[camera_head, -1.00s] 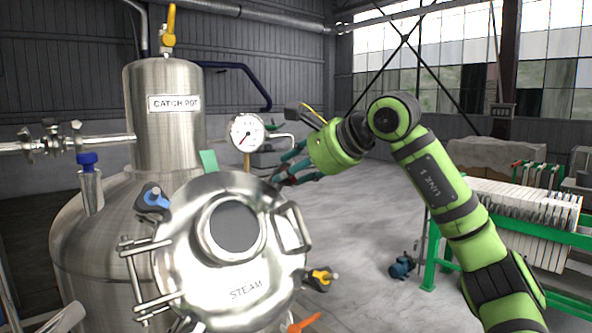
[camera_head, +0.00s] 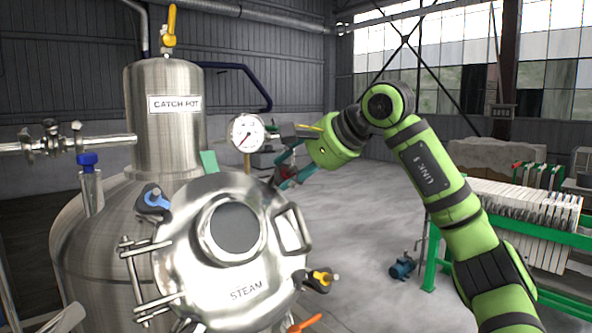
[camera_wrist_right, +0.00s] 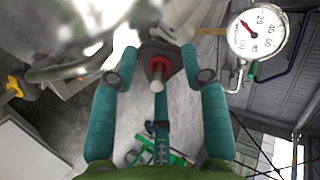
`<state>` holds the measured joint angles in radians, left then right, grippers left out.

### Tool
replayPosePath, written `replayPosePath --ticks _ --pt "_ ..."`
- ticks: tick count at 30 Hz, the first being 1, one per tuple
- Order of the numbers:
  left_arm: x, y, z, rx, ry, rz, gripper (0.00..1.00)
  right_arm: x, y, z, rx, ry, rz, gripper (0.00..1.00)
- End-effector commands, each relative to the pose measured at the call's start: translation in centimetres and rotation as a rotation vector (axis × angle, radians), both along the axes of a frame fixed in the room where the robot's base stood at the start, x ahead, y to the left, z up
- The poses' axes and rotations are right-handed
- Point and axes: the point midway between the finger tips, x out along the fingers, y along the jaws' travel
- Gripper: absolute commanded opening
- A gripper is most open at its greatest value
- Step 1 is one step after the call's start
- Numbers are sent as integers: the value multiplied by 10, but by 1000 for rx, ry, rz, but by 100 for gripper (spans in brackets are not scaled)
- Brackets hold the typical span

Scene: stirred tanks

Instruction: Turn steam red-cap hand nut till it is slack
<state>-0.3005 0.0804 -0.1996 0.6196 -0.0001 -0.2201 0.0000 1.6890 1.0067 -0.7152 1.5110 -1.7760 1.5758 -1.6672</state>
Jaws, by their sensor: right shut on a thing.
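The STEAM lid (camera_head: 190,240) is a round, shiny steel cover with a sight glass on the tank front. The steam red-cap hand nut (camera_wrist_right: 158,67) shows in the right wrist view as a dark nut with a red ring around a pale stud. My right gripper (camera_head: 281,179) is at the lid's upper right edge, and its teal fingers hide most of the nut in the head view. In the right wrist view the fingers of the gripper (camera_wrist_right: 160,72) are shut on the nut from both sides. My left gripper is not in view.
A blue-cap nut (camera_head: 154,201) and a yellow-cap nut (camera_head: 320,279) sit on the lid's rim. A pressure gauge (camera_head: 246,133) stands close behind my right gripper. The CATCH POT (camera_head: 165,130) rises at the back left. Open floor lies to the right of the lid.

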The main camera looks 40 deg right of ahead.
Motion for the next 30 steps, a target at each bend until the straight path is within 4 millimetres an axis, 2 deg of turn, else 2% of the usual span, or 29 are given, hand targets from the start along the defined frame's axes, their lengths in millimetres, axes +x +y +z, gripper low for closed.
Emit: replayPosePath --ticks 1,12,13,14,15,25,30 --pt "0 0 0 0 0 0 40 0 5 -5 -6 15 15 13" --pt "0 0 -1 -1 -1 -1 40 0 5 -8 -11 23 15 13" --pt "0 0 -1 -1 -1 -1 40 0 5 -8 -11 23 15 53" --pt "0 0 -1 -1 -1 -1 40 0 5 -8 -11 24 15 65" --pt "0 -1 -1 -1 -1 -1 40 0 4 -8 -10 22 14 69" --pt "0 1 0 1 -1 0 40 -1 1 -3 -7 12 7 69" --pt "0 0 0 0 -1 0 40 -15 -3 9 -8 8 6 69"
